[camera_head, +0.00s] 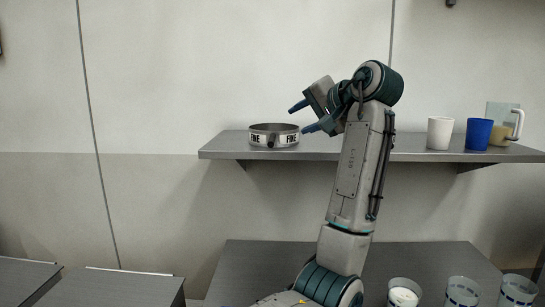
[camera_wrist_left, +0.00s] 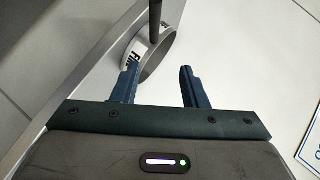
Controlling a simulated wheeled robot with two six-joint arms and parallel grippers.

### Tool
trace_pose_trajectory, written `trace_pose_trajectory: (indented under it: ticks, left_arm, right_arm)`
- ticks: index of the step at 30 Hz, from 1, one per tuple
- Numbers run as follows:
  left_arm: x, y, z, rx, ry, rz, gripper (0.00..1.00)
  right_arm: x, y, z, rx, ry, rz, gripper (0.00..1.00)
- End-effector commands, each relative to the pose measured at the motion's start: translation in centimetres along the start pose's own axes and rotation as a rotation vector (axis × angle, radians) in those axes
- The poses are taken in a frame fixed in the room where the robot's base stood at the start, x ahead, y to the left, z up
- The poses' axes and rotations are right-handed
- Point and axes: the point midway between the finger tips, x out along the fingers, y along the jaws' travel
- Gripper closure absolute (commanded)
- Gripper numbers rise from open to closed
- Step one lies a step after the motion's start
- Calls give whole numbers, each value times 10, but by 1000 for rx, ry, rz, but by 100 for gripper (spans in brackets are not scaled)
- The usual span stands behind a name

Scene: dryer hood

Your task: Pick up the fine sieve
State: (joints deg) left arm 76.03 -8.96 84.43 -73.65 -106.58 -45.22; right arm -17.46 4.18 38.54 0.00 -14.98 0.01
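The fine sieve (camera_head: 287,139) is a round grey ring with white "FINE" labels, standing on the wall shelf. A dark handle end shows at its front. In the left wrist view the sieve (camera_wrist_left: 163,57) lies beyond my fingertips, its dark handle (camera_wrist_left: 155,18) running to the top edge. My left gripper (camera_head: 298,119) is just right of the sieve and slightly above it, fingers pointing left. In the left wrist view the left gripper (camera_wrist_left: 160,68) is open with nothing between its fingers; its left finger overlaps the sieve's edge in the picture. My right gripper is out of view.
The grey shelf (camera_head: 225,145) also holds a white cup (camera_head: 440,133), a blue cup (camera_head: 478,134) and a clear jug (camera_head: 502,124) at the right. Several glasses, one a white-filled glass (camera_head: 404,293), stand on the lower table (camera_head: 250,262). The shelf left of the sieve is clear.

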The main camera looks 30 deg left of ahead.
Motion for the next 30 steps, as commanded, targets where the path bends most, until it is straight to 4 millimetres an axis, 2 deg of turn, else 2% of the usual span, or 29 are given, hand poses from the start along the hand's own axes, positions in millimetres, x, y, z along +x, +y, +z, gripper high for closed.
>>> trace_pose_trajectory:
  ticks: [1,3,12,19,24,30]
  left_arm:
    - [3,7,3,-1,1,0,60]
    - [6,8,4,-1,0,0,60]
    - [49,6,3,1,-2,-1,60]
    - [67,7,3,1,-2,-1,60]
    - [92,9,4,2,-3,-2,60]
    - [111,12,4,0,0,0,60]
  right_arm:
    - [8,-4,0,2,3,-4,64]
    - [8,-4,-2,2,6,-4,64]
    - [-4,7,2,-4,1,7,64]
    - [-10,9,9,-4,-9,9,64]
    - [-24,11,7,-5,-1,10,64]
    - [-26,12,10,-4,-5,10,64]
